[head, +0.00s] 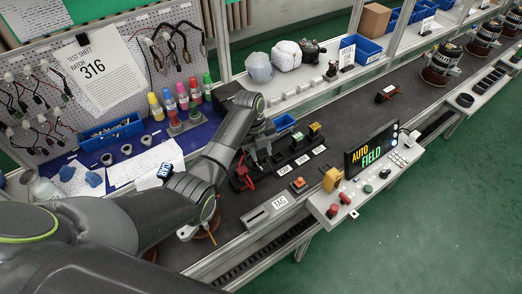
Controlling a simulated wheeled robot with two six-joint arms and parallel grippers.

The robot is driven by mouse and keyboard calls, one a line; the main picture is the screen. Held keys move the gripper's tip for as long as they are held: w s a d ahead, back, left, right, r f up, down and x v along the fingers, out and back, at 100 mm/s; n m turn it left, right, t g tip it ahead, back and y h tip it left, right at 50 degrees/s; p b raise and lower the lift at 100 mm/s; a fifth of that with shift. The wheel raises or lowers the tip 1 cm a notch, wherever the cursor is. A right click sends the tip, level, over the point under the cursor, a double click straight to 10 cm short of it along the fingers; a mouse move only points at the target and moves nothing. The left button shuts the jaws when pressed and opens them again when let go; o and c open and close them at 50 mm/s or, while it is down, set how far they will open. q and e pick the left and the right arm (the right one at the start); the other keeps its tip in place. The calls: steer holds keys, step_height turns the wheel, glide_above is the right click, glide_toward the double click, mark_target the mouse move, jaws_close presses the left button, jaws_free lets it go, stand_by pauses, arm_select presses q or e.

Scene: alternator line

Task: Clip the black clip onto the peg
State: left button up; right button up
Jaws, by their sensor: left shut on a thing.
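My left gripper (262,153) reaches in from the left over the dark bench, at a row of small black holders. It is shut on a small dark thing between its fingers, which I take to be the black clip; the fingers hide most of it. A red clip (243,176) with a red lead stands just left of the gripper. I cannot make out which part is the peg. My right gripper is not in view.
Colored bottles (182,97) stand by the pegboard. A small dark part (388,93) lies on the belt, with clear room around it.

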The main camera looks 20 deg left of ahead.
arm_select(q)
steer(key=shift+f+b, duration=0.85)
steer(key=shift+f, duration=0.45)
steer(key=o, duration=1.1)
steer(key=shift+c, duration=0.2)
steer(key=a+r+p, duration=0.3)
steer(key=r+p, duration=0.1)
steer(key=r, duration=1.3)
steer(key=shift+p, duration=0.3)
